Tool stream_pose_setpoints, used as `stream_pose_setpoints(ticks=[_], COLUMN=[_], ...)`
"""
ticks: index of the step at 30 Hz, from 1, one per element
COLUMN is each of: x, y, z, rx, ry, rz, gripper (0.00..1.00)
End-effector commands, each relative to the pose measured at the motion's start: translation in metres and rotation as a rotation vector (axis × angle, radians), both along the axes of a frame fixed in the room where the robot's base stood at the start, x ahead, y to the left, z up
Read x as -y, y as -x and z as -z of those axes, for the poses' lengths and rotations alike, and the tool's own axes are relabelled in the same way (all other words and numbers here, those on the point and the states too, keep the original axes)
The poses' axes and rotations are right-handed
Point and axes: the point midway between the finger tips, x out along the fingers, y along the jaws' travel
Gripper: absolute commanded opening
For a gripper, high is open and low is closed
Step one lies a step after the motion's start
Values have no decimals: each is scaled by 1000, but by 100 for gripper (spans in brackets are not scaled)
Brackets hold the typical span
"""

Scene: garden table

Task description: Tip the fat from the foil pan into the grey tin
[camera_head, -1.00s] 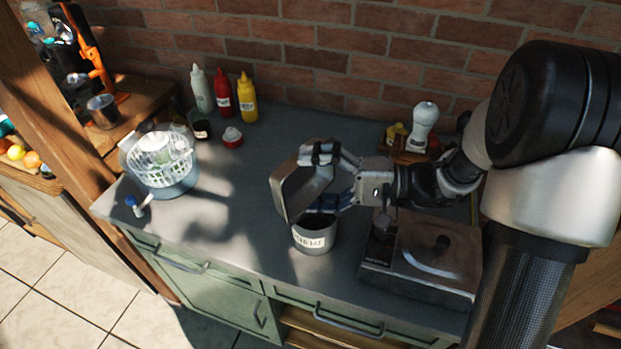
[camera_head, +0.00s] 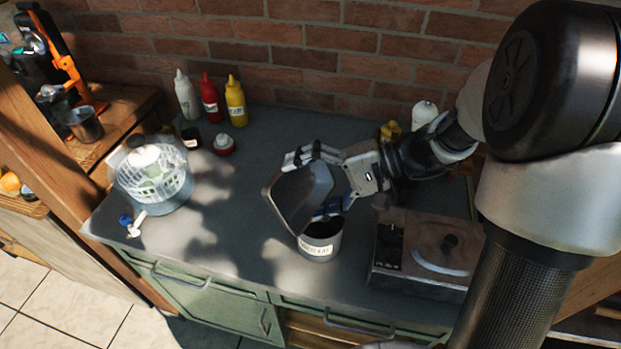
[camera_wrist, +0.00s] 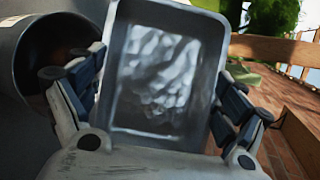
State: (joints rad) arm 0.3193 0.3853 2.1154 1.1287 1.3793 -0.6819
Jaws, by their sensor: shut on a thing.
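The foil pan (camera_head: 303,196) is tilted steeply in my gripper (camera_head: 325,183), above and a little left of the grey tin. In the wrist view the pan (camera_wrist: 163,75) sits between the two fingers of my gripper (camera_wrist: 160,100), with its inside facing the camera. Its inner surface looks shiny and rippled; I cannot tell how much fat is in it. The labelled grey tin (camera_head: 319,250) stands upright on the counter below the pan, its mouth partly in view. The tin (camera_wrist: 18,50) also shows at the left of the wrist view, dark inside. No falling stream is visible.
A hotplate-like box (camera_head: 425,255) stands right of the tin. A salad spinner (camera_head: 152,185), a blue-tipped brush (camera_head: 132,223) and sauce bottles (camera_head: 210,98) are at the left. The counter (camera_head: 235,215) is clear left of the tin.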

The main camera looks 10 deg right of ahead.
Motion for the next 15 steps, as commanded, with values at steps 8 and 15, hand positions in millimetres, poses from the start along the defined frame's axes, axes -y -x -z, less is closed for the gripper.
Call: stream_pose_setpoints(ticks=[8,15], x=[-10,-18], y=[-7,-13], z=[-6,-5], rx=[-96,-176], ry=[129,234], rz=[-2,-1], gripper=[66,66])
